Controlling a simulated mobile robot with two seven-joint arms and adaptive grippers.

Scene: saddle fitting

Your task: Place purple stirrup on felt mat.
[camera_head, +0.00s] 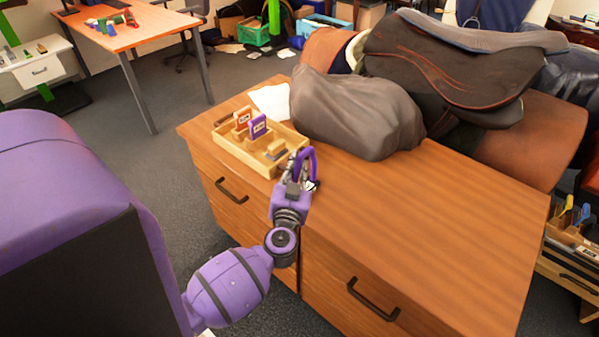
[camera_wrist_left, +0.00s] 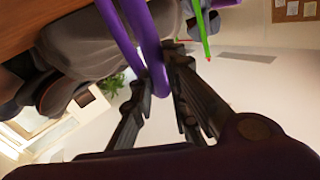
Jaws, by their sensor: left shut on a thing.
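The purple stirrup (camera_head: 313,157) is a curved loop held upright at the near edge of the wooden cabinet top, beside the tray's right end. It also shows in the left wrist view (camera_wrist_left: 151,45), between the fingers. My left gripper (camera_head: 302,177) is shut on it, and its fingers also show in the left wrist view (camera_wrist_left: 160,75). A pale flat sheet (camera_head: 270,101) lies behind the tray, partly hidden by a grey lumpy cover; I cannot tell whether it is the felt mat. My right gripper is not in view.
A wooden tray (camera_head: 233,152) holds an orange and a purple labelled block. The bulky grey cover (camera_head: 350,112) stands behind the stirrup. A dark saddle (camera_head: 450,65) lies at the back right. The cabinet top (camera_head: 430,205) is clear at the front right.

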